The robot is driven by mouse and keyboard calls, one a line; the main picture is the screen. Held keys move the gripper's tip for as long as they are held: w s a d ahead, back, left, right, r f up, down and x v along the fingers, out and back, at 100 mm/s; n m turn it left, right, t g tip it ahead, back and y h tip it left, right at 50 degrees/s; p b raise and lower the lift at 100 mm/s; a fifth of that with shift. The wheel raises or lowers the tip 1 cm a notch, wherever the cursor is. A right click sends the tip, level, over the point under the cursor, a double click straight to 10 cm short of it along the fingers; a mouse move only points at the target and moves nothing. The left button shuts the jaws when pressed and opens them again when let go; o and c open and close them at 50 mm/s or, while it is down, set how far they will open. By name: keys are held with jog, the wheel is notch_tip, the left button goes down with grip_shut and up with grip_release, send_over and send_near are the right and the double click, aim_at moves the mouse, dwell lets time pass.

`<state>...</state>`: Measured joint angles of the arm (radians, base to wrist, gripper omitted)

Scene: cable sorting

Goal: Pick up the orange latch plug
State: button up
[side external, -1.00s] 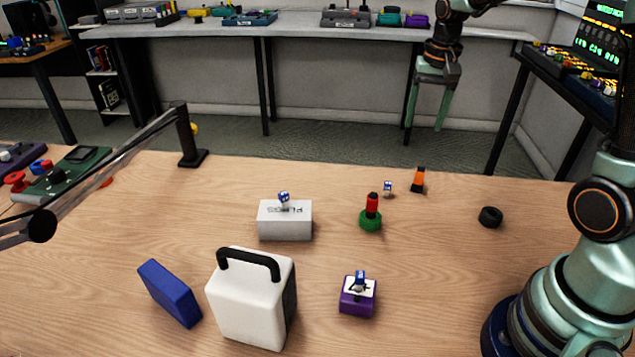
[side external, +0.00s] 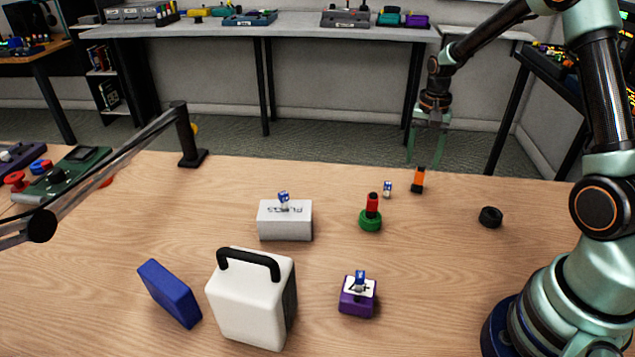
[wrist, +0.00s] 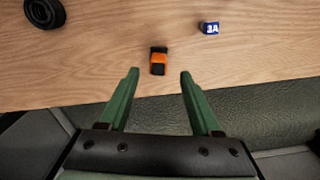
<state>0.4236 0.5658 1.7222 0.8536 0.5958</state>
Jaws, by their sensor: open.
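The orange latch plug (side external: 418,180), orange with black ends, stands on the wooden table near its far edge, right of the middle. It also shows in the wrist view (wrist: 158,61), ahead of and between the fingertips. My gripper (side external: 426,162) is open and empty, its two green fingers pointing down. In the side view it appears just above the plug; in the wrist view (wrist: 158,72) the fingers are apart from the plug, with nothing between them.
A small blue-and-white plug (side external: 388,189) stands just left of the orange plug. A red plug sits in a green round base (side external: 370,222). A black ring (side external: 490,217) lies to the right. A white box (side external: 285,222) stands further left. The table between them is bare.

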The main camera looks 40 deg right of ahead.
aim_at(421, 170)
notch_tip(421, 170, down, 4)
jog(key=shift+s+f, duration=0.15)
jog(key=shift+f, duration=0.1)
grip_shut()
jog(key=shift+r, duration=0.2)
